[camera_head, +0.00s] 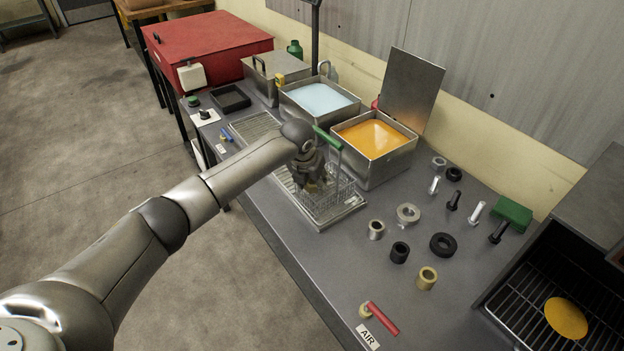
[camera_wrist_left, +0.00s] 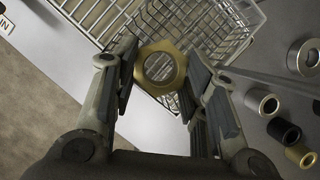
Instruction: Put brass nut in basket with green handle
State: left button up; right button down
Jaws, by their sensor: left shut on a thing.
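The brass nut (camera_wrist_left: 179,70) is a gold-coloured ring with a round hole, clearest in the left wrist view. My left gripper (camera_head: 313,184) is shut on it, with a finger on each side of the nut in the left wrist view (camera_wrist_left: 160,65). The wire basket (camera_head: 338,202) with a green handle (camera_head: 327,139) stands on a metal drain tray (camera_head: 345,213). The nut and fingers are over the basket, whose wire mesh shows behind the nut in the left wrist view (camera_wrist_left: 215,25). The gripper hides part of the basket. My right gripper is out of view.
An orange-filled tank (camera_head: 373,138) and a blue-filled tank (camera_head: 319,98) stand behind the tray. Several rings, sleeves and bolts lie to the right, among them a brass sleeve (camera_head: 427,278). A red-handled air valve (camera_head: 382,318) is near the front edge.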

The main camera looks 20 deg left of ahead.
pick_arm(q)
jog(key=o, duration=1.2)
jog(key=shift+f, duration=0.3)
jog(key=shift+c, duration=0.2)
jog(key=v, duration=1.3)
jog(key=shift+w+r+b, duration=0.25)
jog(key=shift+r+b, duration=0.05)
jog(key=shift+d+f, duration=0.1)
